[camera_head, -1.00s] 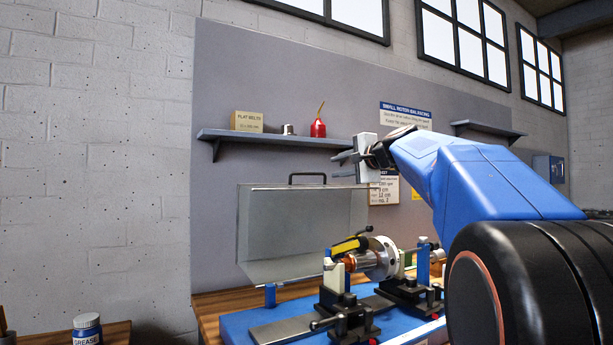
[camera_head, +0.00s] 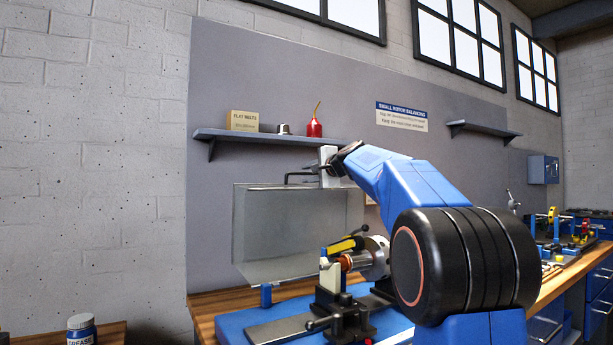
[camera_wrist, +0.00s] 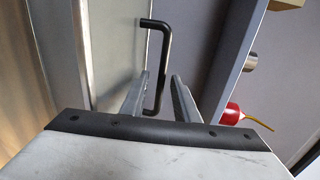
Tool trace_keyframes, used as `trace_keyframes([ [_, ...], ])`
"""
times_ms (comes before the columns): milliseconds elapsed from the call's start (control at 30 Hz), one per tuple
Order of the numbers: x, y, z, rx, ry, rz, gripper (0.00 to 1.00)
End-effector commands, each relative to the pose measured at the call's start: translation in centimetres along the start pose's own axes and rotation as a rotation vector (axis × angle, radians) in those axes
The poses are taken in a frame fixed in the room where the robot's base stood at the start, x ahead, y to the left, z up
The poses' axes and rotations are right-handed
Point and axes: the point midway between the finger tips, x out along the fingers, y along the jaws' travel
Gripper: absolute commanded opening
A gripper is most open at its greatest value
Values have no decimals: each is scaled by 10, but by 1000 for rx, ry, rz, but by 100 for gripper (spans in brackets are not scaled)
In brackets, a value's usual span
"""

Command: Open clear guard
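The clear guard (camera_head: 290,230) stands raised behind the rotor in the head view, with its black handle (camera_head: 300,176) at the top edge. In the wrist view the handle (camera_wrist: 161,65) shows as a dark bar beside the pale guard panel (camera_wrist: 118,45). My gripper (camera_head: 316,170) is at the right part of the handle. In the wrist view my gripper (camera_wrist: 160,78) is open, with a finger on each side of the handle bar. Whether either finger touches it I cannot tell. The rotor (camera_head: 365,260) sits on its stand below, partly hidden by my arm.
A wall shelf (camera_head: 260,138) is just above the handle, holding a flat belts box (camera_head: 243,120), a small metal cup (camera_head: 284,129) and a red oil can (camera_head: 315,127). A grease jar (camera_head: 81,330) is at lower left.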

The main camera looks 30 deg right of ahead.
Motion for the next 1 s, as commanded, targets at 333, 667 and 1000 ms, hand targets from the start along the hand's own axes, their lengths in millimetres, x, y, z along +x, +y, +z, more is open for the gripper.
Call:
trace_keyframes([
  [333,15,0,0,-1,0,-1,28],
  [667,15,0,0,0,0,0,0],
  [1000,-1,-4,-1,0,1,0,0],
])
